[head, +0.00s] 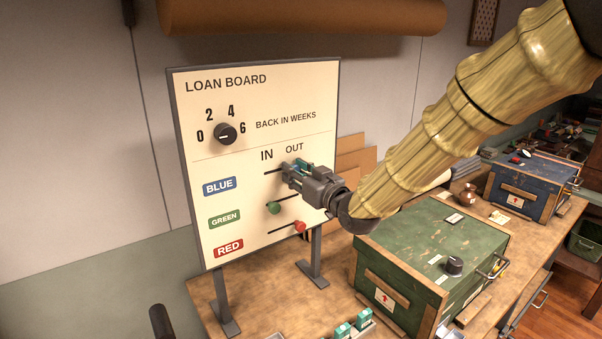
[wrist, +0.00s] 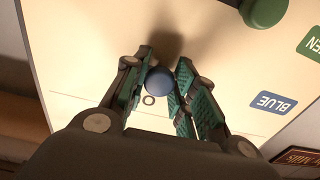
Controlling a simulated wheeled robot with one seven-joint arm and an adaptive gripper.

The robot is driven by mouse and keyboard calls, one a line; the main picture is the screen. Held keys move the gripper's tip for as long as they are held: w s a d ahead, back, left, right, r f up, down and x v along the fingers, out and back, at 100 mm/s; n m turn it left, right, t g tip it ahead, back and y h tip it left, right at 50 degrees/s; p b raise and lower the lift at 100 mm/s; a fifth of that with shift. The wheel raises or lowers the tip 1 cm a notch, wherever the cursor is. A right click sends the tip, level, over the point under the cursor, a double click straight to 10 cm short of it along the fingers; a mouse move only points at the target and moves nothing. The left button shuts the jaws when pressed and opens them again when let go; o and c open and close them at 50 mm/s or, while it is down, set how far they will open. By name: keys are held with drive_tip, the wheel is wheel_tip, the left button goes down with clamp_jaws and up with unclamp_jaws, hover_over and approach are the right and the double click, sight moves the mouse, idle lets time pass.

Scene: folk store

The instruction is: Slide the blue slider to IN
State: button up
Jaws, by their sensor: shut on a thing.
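The loan board (head: 290,80) stands upright with IN and OUT headings above three slider rows. In the wrist view the round blue slider (wrist: 159,81) sits between the green-padded fingers of my gripper (wrist: 160,88). The fingers are closed on it from both sides. An "O" of lettering shows beside it. In the head view my gripper (head: 290,172) is at the board under OUT and hides the blue slider. Bare slot shows to its left, under IN. The BLUE label (head: 219,186) is at the left of this row.
Below are the green slider (head: 274,208), toward the IN side, and the red slider (head: 300,226), toward the OUT side. A dial (head: 225,133) is above. A green crate (head: 425,262) stands on the bench right of the board, with a blue crate (head: 537,185) beyond.

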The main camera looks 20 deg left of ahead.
sight(269, 173)
drive_tip(key=shift+s+a+b, duration=0.35)
drive_tip(key=shift+s+a, duration=0.6)
drive_tip(key=shift+s, duration=0.25)
drive_tip(key=shift+s+a+b, duration=0.3)
drive_tip(key=shift+s+a, duration=0.6)
drive_tip(key=shift+s, duration=0.3)
drive_tip(key=o, duration=1)
drive_tip(key=shift+d, duration=0.1)
drive_tip(key=shift+b+v, duration=0.85)
drive_tip(key=shift+v, duration=3.6)
drive_tip(key=shift+r, duration=0.1)
